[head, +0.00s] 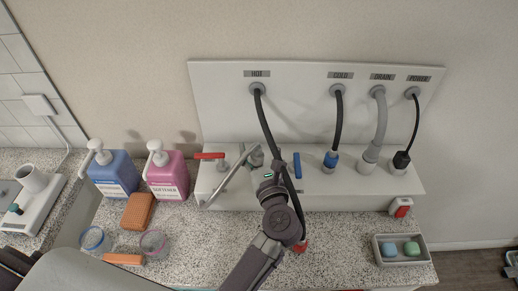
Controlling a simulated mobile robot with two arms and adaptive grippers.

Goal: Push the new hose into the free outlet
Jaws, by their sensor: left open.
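My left gripper (270,174) is open over the white ledge, in front of the tap; its fingertips are hard to make out. A black hose (266,117) runs from the HOT port (258,88) down behind this gripper and curves along its right side. A red end piece (301,246) shows low beside my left arm; whether it joins this hose is hidden. A valve with a red handle (210,156) stands left of the gripper, with no hose visible on it. The blue handle (297,165) is to the right. A dark part at the right edge may be my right gripper (511,261).
The cold hose (338,121), drain hose (380,125) and power cable (415,125) end on the ledge. The tap's spout (226,184) slants left. Blue (113,176) and pink (167,177) bottles stand left. A tray (401,261) and red-and-white item (401,207) sit right.

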